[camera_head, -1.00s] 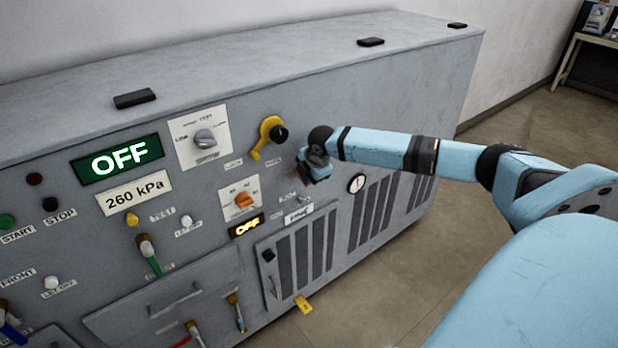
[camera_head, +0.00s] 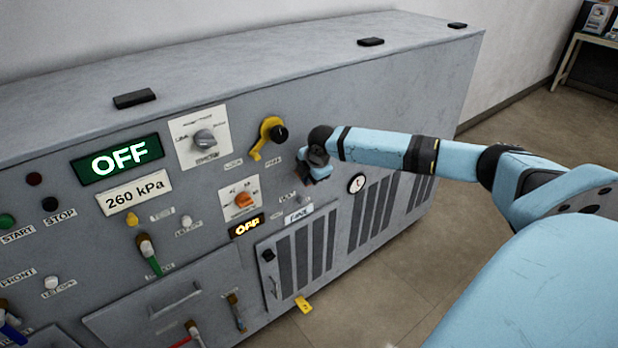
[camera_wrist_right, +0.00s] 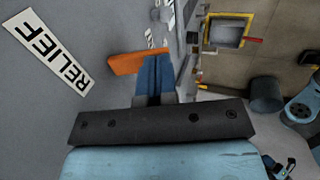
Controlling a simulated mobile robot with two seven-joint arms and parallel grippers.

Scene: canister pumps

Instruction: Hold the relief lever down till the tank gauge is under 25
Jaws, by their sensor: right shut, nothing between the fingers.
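An orange lever (camera_wrist_right: 138,63) sticks out from the grey panel beside a RELIEF label (camera_wrist_right: 50,55) in the right wrist view. My right gripper (camera_wrist_right: 155,68) is shut and empty, its blue fingertips at the lever's right end; I cannot tell whether they press on it. In the head view my right gripper (camera_head: 317,170) is close to the cabinet front and hides the lever. A small round white dial (camera_head: 357,184) sits on the panel just right of it; its reading is too small to make out. My left gripper is not in view.
The grey cabinet (camera_head: 400,90) carries a green OFF display (camera_head: 118,158), a 260 kPa plate (camera_head: 134,192), a yellow handle (camera_head: 266,138), an orange selector knob (camera_head: 243,200) and several buttons and valves. The floor right of the cabinet is clear.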

